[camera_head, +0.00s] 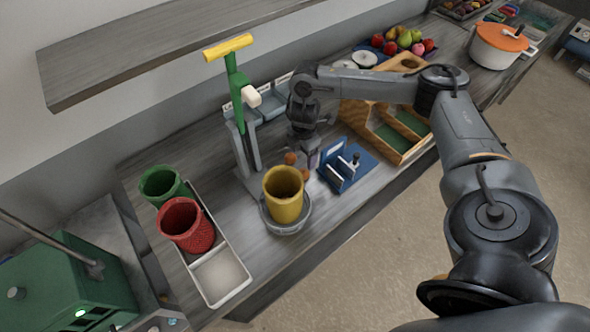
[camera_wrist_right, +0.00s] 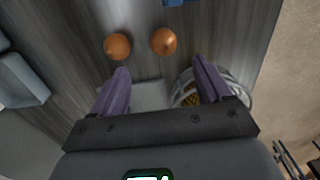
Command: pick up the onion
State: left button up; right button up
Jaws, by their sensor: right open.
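Two round orange-brown onions lie on the grey counter, one (camera_head: 290,158) behind the other (camera_head: 305,174) in the head view. In the right wrist view they sit side by side, one at left (camera_wrist_right: 117,46) and one nearer the middle (camera_wrist_right: 163,41). My right gripper (camera_wrist_right: 161,70) is open and empty, with the onions beyond its fingertips and apart from them. In the head view the right gripper (camera_head: 311,158) hangs just above and beside the onions and partly covers that spot. My left gripper does not show.
A yellow basket (camera_head: 284,196) in a grey dish stands close in front of the onions. A blue fixture (camera_head: 346,168) is to their right, a green press with a yellow handle (camera_head: 238,95) to their left. A wooden tray (camera_head: 372,126) stands behind right.

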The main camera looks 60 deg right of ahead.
aim_at(303, 170)
jog(key=f, duration=0.3)
jog(key=shift+s+f, duration=0.35)
jog(key=shift+w+f, duration=0.1)
jog(key=shift+f, duration=2.8)
jog(key=c, duration=1.1)
